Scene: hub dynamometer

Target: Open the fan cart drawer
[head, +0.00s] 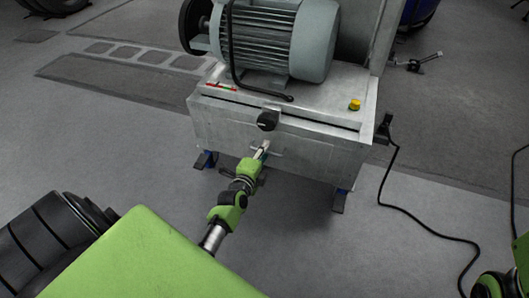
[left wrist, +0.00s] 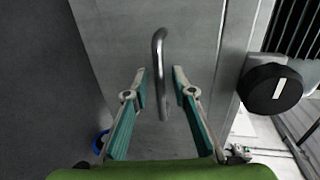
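The fan cart (head: 300,145) is a grey metal box on casters with a large motor (head: 275,38) on top. Its drawer front (left wrist: 115,40) fills the middle of the left wrist view and looks flush with the cart. A curved metal bar handle (left wrist: 161,60) stands out from it. My left gripper (head: 262,150) is at the cart front, below the black knob. In the left wrist view its two teal-padded fingers (left wrist: 160,88) are open, one on each side of the handle, with small gaps. My right gripper is not in view.
A round black knob (head: 267,121) sits just above the handle, and shows right of the fingers in the left wrist view (left wrist: 270,88). A yellow button (head: 354,104) is on the cart top. A black cable (head: 425,225) lies on the floor at right. Floor before the cart is mostly clear.

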